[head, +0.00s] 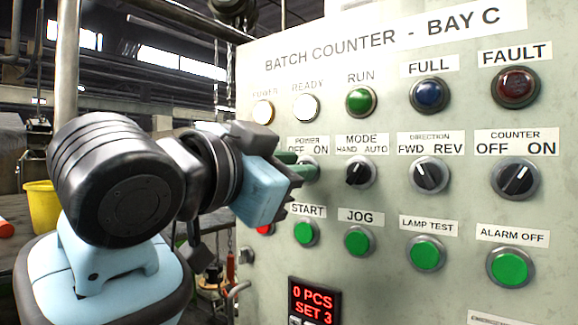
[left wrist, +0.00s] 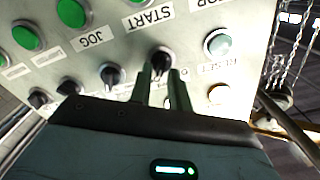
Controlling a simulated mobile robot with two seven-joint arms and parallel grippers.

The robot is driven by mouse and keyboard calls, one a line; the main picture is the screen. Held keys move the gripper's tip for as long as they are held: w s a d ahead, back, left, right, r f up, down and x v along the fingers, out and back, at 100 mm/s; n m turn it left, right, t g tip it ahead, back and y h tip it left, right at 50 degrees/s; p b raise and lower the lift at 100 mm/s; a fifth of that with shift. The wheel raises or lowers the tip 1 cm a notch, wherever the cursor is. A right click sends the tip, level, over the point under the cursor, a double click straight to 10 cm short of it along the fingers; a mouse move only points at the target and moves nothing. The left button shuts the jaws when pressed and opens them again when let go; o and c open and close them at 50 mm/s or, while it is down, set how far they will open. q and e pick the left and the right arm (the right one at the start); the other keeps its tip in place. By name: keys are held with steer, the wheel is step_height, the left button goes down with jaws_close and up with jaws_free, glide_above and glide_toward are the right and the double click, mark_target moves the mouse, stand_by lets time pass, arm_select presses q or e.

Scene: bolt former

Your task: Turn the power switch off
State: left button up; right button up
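The power switch is a black rotary knob under the POWER OFF ON label (head: 309,145) on the grey panel. In the head view my left gripper (head: 303,166) reaches it from the left and its green fingers hide most of the knob. In the left wrist view, which shows the panel upside down, the power switch (left wrist: 161,58) sits right at the tips of my left gripper (left wrist: 161,72). The two fingers are apart, one on each side of the knob. I cannot tell whether they touch it, nor which way the knob points. My right gripper is not in view.
To the right stand the mode knob (head: 358,173), direction knob (head: 429,175) and counter knob (head: 515,178). Green START (head: 305,233) and JOG (head: 358,241) buttons lie below. The power lamp (head: 263,112) glows above. A yellow bucket (head: 42,206) stands at left.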

arm_select(q)
jaws_close()
steer(key=shift+n, duration=0.3)
steer(key=n, duration=1.1)
steer(key=shift+w+a, duration=0.2)
steer(key=shift+a, duration=0.1)
steer(key=shift+n, duration=0.3)
steer(key=shift+o, duration=1.5)
jaws_free()
